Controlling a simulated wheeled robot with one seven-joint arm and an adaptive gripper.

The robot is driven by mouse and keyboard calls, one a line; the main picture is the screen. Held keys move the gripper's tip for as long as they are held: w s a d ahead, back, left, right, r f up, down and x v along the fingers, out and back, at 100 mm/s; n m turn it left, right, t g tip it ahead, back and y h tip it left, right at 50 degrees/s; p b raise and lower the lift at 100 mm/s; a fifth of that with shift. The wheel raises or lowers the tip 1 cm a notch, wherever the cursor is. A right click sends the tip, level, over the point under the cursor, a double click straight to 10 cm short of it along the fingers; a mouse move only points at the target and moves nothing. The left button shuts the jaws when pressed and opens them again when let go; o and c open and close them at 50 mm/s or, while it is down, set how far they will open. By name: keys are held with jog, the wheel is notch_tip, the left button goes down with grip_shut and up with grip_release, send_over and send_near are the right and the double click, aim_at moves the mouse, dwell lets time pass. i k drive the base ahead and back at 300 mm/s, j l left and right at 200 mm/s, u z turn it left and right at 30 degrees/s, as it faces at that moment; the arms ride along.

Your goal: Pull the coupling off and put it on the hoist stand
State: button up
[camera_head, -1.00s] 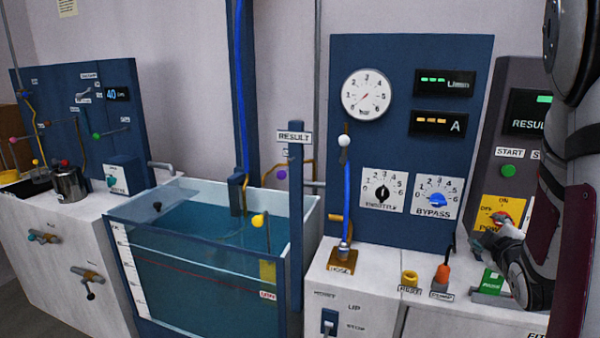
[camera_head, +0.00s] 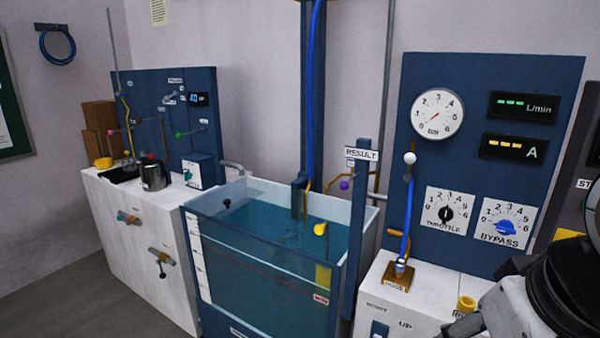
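A silver coupling (camera_head: 401,267) sits at the lower end of a short blue hose (camera_head: 407,215), on a brown labelled base (camera_head: 395,281) on the white bench. The hose rises to a white ball (camera_head: 410,158) in front of the blue panel. A yellow ring-shaped piece (camera_head: 466,304) stands on the bench to the right. I cannot tell which thing is the hoist stand; a switch (camera_head: 379,330) marked UP is at the bottom edge. My arm fills the lower right corner. A grey part of my gripper (camera_head: 462,327) shows near the yellow piece; its fingers are mostly hidden or cut off.
A glass-walled water tank (camera_head: 230,262) stands left of the bench, with a blue post (camera_head: 357,235) between them. A blue panel (camera_head: 470,110) with gauge and dials stands behind the bench. Another white bench (camera_head: 135,235) is at the left. Grey floor (camera_head: 50,290) is open at front left.

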aim_at(430, 299)
jog(key=i+l+z, duration=0.15)
jog(key=i+l, duration=0.15)
jog(key=i+l+z, duration=0.15)
jog(key=i, duration=0.4)
jog(key=l, duration=0.05)
